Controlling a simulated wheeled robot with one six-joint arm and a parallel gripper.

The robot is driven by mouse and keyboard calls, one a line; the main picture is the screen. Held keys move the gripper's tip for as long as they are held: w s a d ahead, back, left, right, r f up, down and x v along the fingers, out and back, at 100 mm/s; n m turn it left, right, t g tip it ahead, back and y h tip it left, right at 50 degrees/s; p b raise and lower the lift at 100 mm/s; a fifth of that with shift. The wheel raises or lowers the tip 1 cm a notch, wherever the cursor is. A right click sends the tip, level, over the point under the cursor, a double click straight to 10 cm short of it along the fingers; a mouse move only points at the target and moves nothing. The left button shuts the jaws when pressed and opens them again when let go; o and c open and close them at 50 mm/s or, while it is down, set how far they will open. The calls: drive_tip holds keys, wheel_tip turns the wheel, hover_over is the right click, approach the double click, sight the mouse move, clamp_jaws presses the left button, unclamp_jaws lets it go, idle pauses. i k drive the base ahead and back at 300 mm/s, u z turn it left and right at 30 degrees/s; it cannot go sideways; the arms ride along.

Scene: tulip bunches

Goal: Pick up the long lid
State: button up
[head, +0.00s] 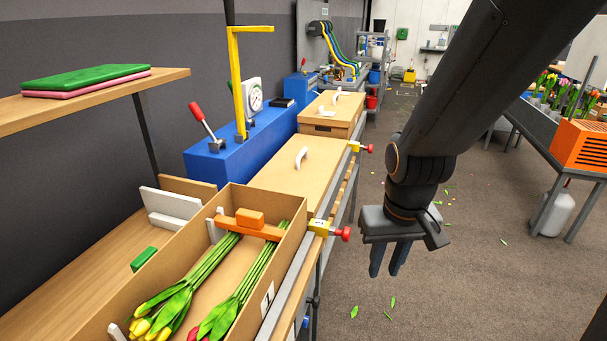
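A long, flat, light-wood lid (283,178) with a white handle (301,157) lies level on the workbench line, just beyond the open flower box. A second wooden lid (330,104) with a white handle tops a box farther back; I cannot tell for sure which one the task means, but the nearer looks longer. My gripper (387,272) hangs over the floor aisle to the right of the bench, apart from both lids. Its two fingers point down with a narrow gap between them, and nothing is held.
The open box (296,232) in front holds tulip bunches and an orange bar (247,228). Red-knobbed clamps (329,229) stick out along the bench edge. A blue unit (226,152) with a yellow post (238,90) stands left of the lid. The aisle floor is mostly clear.

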sight(306, 166)
drive_tip(key=u, duration=0.05)
drive_tip(key=k, duration=0.15)
drive_tip(key=z, duration=0.9)
drive_tip(key=i, duration=2.9)
drive_tip(key=u, duration=3.65)
